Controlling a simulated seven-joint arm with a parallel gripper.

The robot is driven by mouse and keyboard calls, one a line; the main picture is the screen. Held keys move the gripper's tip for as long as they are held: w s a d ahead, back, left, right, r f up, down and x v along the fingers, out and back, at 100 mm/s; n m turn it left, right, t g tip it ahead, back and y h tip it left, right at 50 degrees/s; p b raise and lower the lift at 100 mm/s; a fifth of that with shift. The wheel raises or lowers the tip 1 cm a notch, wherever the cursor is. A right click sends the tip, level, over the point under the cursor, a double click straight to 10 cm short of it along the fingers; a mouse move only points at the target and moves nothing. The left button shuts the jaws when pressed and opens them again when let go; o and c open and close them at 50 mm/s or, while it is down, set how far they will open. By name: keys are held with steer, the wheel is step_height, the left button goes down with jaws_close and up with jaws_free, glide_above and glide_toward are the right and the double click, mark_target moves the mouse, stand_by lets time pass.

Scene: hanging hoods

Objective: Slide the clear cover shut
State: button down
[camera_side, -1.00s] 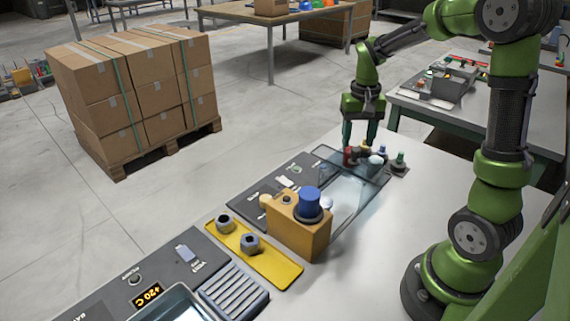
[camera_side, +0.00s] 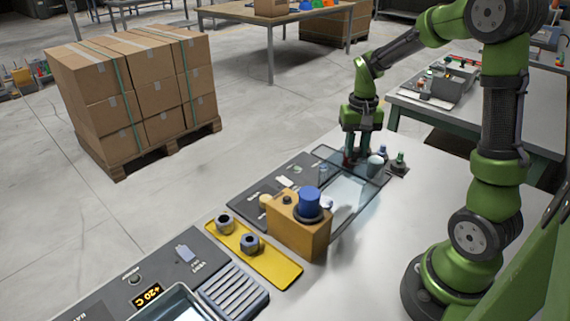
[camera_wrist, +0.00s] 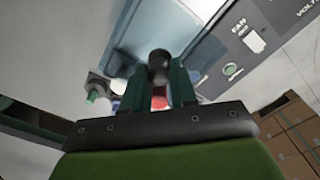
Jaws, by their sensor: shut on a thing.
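The clear cover (camera_side: 377,181) is a tinted see-through pane with dark edges, lying low over the grey panel in the side view. It also shows as a bluish pane in the wrist view (camera_wrist: 150,25). My gripper (camera_side: 356,158) points down at the cover's far end. In the wrist view my gripper (camera_wrist: 163,80) has its two fingers closed around a dark round knob (camera_wrist: 158,62). The fingers hide the knob in the side view, and how it joins the cover is not clear.
An orange box with a blue button (camera_side: 299,228) stands at the cover's near end, hiding part of it. A pale cylinder (camera_side: 375,166) and a green-topped part (camera_side: 398,162) are close to my gripper. A yellow plate (camera_side: 270,265) lies nearer. Bare table is to the right.

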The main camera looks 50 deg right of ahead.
steer(key=a, duration=1.3)
steer(key=shift+a, duration=0.1)
steer(key=c, duration=1)
jaws_free()
steer(key=shift+c, duration=0.2)
steer(key=shift+o, duration=0.8)
step_height(320, 180, up, 17)
